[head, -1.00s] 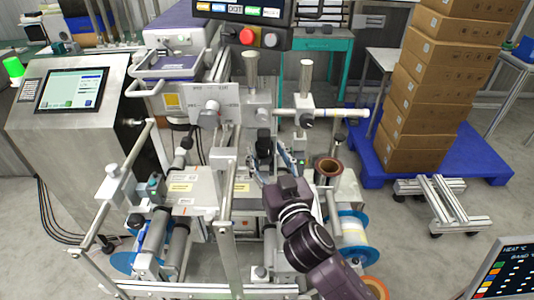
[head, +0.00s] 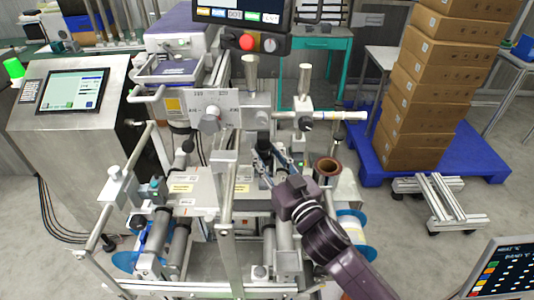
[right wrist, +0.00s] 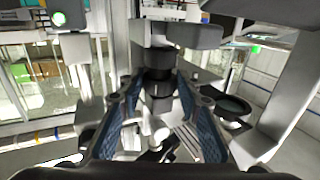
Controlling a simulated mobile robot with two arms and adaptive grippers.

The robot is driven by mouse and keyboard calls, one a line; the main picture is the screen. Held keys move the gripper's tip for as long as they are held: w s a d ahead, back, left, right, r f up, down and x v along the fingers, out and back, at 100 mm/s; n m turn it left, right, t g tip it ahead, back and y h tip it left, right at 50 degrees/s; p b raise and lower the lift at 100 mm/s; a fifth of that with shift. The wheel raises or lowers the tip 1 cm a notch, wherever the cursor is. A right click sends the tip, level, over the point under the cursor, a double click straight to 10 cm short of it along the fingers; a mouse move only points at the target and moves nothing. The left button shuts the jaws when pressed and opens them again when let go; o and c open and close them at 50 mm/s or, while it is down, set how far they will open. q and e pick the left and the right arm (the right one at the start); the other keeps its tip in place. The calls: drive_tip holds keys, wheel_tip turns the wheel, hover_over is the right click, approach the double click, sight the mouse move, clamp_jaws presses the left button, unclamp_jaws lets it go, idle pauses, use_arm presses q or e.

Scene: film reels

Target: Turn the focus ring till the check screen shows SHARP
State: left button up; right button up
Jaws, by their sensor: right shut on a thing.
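A black cylindrical lens with its focus ring (head: 263,143) stands upright near the middle of the machine in the head view. In the right wrist view the dark focus ring (right wrist: 158,88) is between my two blue-padded fingers. My right gripper (head: 265,156) is shut on it, its arm coming in from the lower right; the fingers also show in the right wrist view (right wrist: 158,98). A dark screen (head: 240,12) hangs at the top, cut off by the frame edge, and I cannot read SHARP on it. My left gripper is not in view.
A steel cabinet with a lit touch panel (head: 72,90) stands at left. A white dial plate (head: 213,110) rises left of the lens. A brown-rimmed roll (head: 327,168) stands close right of my gripper. Stacked cartons (head: 420,100) on a blue pallet (head: 455,160) are at right.

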drive_tip(key=o, duration=1.2)
drive_tip(key=shift+c, duration=0.2)
drive_tip(key=shift+s, duration=0.1)
drive_tip(key=v, duration=1.2)
